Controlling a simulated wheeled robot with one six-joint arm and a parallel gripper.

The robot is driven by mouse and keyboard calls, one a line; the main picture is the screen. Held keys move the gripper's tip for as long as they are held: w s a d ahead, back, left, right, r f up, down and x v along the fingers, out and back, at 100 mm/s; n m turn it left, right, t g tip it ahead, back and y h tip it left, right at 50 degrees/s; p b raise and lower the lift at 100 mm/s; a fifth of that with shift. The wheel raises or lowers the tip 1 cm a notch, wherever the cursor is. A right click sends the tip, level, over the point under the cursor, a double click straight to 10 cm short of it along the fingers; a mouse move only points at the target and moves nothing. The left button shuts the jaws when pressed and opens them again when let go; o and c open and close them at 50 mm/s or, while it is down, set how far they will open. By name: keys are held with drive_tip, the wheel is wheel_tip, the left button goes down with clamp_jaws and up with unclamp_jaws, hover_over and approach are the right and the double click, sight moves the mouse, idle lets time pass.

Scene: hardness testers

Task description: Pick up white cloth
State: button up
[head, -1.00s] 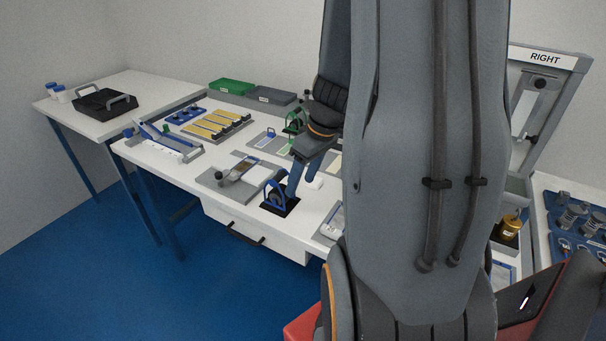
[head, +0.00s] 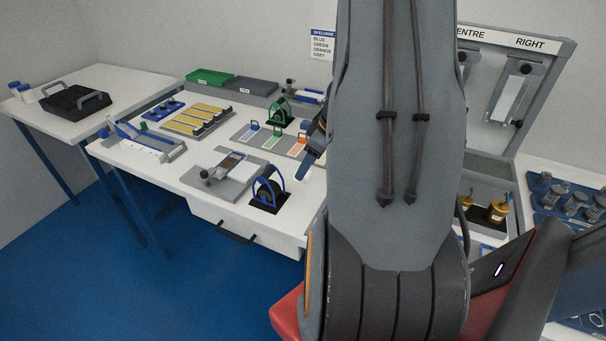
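I cannot make out a white cloth in the current view; my large grey arm covers the middle of the picture and the right part of the main bench. My gripper (head: 306,170) shows only in part at the arm's left edge, over the white bench (head: 180,178). One blue finger points down there, right of the blue-framed dark wheel stand (head: 268,192). The rest of the gripper, and anything between its fingers, is hidden behind my arm.
The bench holds a grey plate fixture (head: 228,175), yellow bars (head: 198,118), colour-tagged plates (head: 272,140), a green stand (head: 281,112) and green bin (head: 208,77). A black tray (head: 75,101) stands on the left table. An open case (head: 510,85) stands right.

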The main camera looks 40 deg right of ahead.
drive_tip(key=shift+x, duration=1.45)
drive_tip(key=shift+d, duration=0.1)
drive_tip(key=shift+c, duration=0.5)
drive_tip(key=c, duration=1)
drive_tip(key=shift+r, duration=0.15)
wheel_tip(320, 180, up, 10)
drive_tip(key=shift+f, duration=0.1)
